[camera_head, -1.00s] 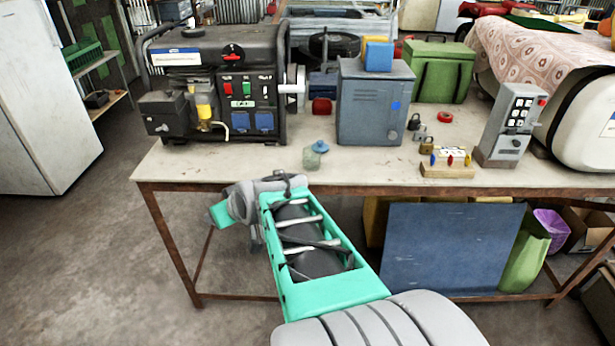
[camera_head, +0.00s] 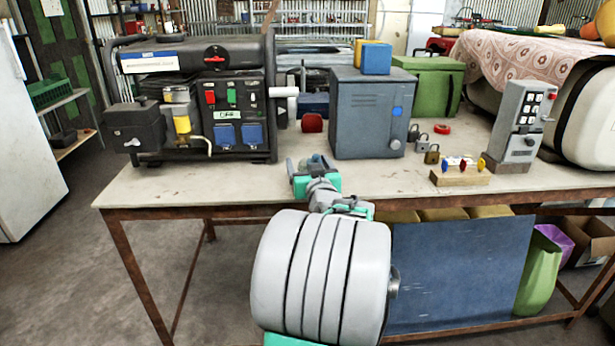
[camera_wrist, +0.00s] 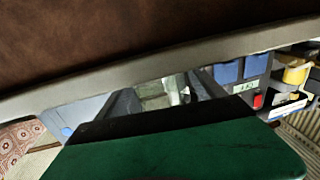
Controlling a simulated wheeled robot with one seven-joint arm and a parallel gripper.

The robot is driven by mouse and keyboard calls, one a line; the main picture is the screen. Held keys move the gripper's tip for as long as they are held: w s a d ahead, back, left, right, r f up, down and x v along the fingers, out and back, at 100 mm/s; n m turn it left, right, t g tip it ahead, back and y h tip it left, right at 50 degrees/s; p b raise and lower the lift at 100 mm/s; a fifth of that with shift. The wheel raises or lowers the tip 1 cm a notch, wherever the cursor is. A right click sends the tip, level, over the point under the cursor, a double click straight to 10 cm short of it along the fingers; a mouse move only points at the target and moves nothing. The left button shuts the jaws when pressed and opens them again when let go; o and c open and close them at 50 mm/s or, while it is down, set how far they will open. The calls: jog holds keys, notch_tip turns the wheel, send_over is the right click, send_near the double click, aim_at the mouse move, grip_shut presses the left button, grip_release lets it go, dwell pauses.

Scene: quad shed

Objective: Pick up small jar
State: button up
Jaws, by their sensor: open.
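The small jar is a pale green translucent jar with a blue lid (camera_head: 318,160), near the front edge of the workbench. In the head view my gripper and wrist hide most of it. In the wrist view the pale green jar (camera_wrist: 174,88) shows between the two dark fingers, partly blurred. My gripper (camera_head: 308,163) is open at the bench's front edge, in front of the jar; it also shows in the wrist view (camera_wrist: 165,92). I cannot tell whether a finger touches the jar.
The workbench (camera_head: 215,185) carries a generator (camera_head: 190,100) at left and a blue-grey metal box (camera_head: 365,115) right behind the jar. Padlocks (camera_head: 432,155), a wooden block with coloured keys (camera_head: 462,172) and a control box (camera_head: 515,125) stand at right. The bench front left is clear.

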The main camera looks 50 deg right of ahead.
jog(key=shift+w+d, duration=0.25)
jog(key=shift+w, duration=0.1)
jog(key=shift+c, duration=0.6)
jog(key=c, duration=1.4)
